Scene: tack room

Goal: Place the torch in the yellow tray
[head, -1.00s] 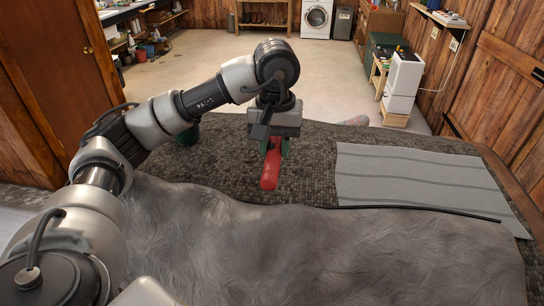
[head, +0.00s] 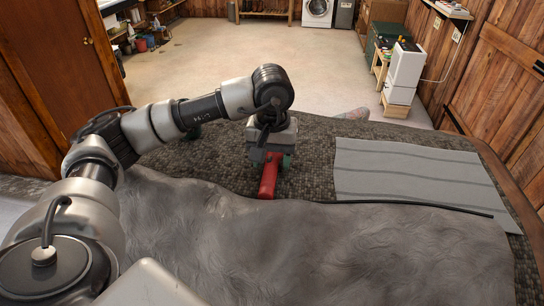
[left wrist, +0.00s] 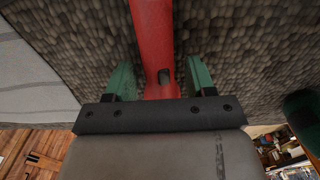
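In the left wrist view the torch (left wrist: 154,45) runs between the two green fingers of the left gripper (left wrist: 160,82). I cannot tell whether the torch's lower end touches anything. No yellow tray shows in either view. My right gripper is not in view.
The crumpled grey blanket (head: 330,250) fills the front. A flat light-grey striped cloth (head: 410,170) lies at the right on the rug (head: 310,150), with a black strip (head: 420,206) along its front edge. A dark green object (head: 193,132) stands partly behind my left arm.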

